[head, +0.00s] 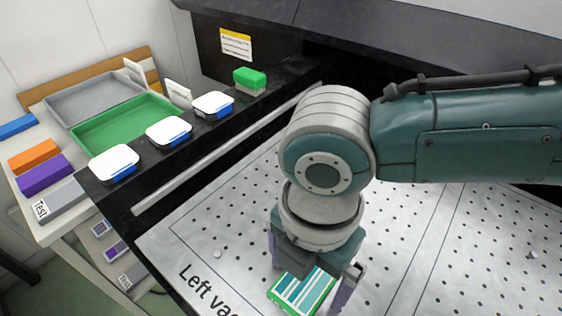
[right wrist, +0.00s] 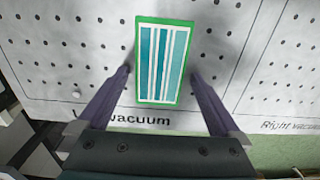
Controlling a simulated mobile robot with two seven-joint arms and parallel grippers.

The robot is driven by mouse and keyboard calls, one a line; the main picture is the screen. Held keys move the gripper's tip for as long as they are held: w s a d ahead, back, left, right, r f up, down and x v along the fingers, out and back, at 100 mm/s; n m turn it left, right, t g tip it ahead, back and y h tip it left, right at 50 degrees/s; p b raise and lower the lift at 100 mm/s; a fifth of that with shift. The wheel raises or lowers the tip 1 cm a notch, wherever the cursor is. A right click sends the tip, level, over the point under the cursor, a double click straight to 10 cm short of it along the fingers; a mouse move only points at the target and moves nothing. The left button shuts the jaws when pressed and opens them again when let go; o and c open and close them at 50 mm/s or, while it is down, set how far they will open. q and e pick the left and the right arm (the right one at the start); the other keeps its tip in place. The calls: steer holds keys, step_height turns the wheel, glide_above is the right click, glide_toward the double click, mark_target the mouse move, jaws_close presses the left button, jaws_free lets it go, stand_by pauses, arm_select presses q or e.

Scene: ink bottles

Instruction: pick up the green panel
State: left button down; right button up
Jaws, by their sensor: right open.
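The green panel (right wrist: 163,64) is a flat rectangle with a green rim and teal and white stripes. It lies on the white perforated board. In the head view the panel (head: 302,291) is partly hidden under my right gripper. My right gripper (head: 315,283) points down over the panel. In the right wrist view my right gripper (right wrist: 161,72) is open, with one purple finger on each side of the panel's near part and visible gaps between. My left gripper is not in view.
The perforated board (head: 430,245) has printed text. A black ledge (head: 200,135) at the left carries several white-lidded boxes (head: 168,133) and a green block (head: 249,79). Beyond stand a green tray (head: 100,135), a grey tray (head: 75,100) and coloured blocks. The board right of my gripper is largely clear.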

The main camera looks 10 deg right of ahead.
steer(key=shift+r, duration=0.1)
steer(key=c, duration=1.4)
